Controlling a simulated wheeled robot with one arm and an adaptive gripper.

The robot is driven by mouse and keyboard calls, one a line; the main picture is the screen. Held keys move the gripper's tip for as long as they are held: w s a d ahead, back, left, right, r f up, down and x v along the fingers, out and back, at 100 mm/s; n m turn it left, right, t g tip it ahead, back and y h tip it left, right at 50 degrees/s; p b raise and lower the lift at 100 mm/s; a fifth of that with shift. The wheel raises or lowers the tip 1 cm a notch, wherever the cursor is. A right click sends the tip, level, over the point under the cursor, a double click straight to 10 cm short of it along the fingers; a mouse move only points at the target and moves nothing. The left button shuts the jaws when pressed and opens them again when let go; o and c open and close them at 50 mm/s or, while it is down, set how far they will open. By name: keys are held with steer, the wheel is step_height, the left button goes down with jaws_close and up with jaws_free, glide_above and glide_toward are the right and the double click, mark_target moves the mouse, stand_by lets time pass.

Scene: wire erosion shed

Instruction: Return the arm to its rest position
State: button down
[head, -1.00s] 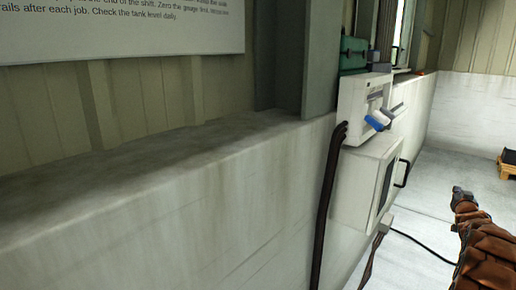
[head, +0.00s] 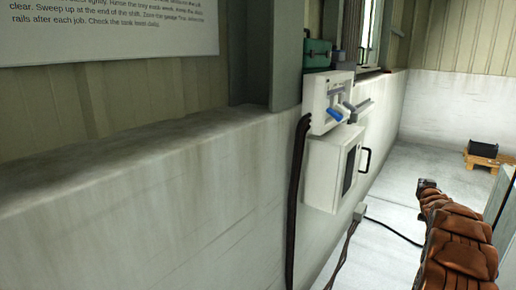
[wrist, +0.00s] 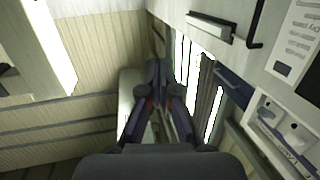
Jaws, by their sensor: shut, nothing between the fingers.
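My arm (head: 455,240), in a brown padded sleeve, reaches from the lower right of the head view. Its dark far end (head: 427,188) stands over the pale floor, right of the wall boxes and apart from them in the picture. In the wrist view my gripper (wrist: 158,68) shows its dark fingers drawn together at the tips, with nothing between them. The head view is too small to show the fingers clearly.
A white control box (head: 322,112) and a white cabinet (head: 330,172) with a black handle hang on the low wall (head: 180,205). A green case (head: 317,53) sits on the ledge. A cable crosses the floor. A wooden pallet (head: 482,161) bears a black bin (head: 483,148).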

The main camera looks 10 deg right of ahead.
steer(key=s+a+r+g+y+p, duration=0.1)
steer(key=a+r+g+y, duration=0.2)
steer(key=a, duration=1.6)
steer(key=s+a+n+g+y, duration=0.1)
steer(key=s+a+g, duration=0.1)
steer(key=s+a, duration=0.5)
steer(key=s+a+n+g+y, duration=0.1)
steer(key=s+a+g+y, duration=0.15)
steer(key=a, duration=0.85)
steer(key=s+a+f+n+g+y, duration=0.1)
steer(key=s+a+g, duration=0.1)
steer(key=s+a, duration=0.6)
steer(key=s+a+f+n+g+y+p, duration=0.1)
steer(key=s+a, duration=0.8)
steer(key=s, duration=1)
steer(key=s+a+f+n+g+y+p, duration=0.1)
steer(key=s+a+f+n+g, duration=0.1)
steer(key=s+a+g, duration=0.3)
steer(key=s+a+n, duration=0.1)
steer(key=s+a, duration=0.3)
steer(key=s, duration=0.4)
steer(key=shift+s, duration=0.3)
steer(key=shift+d, duration=0.15)
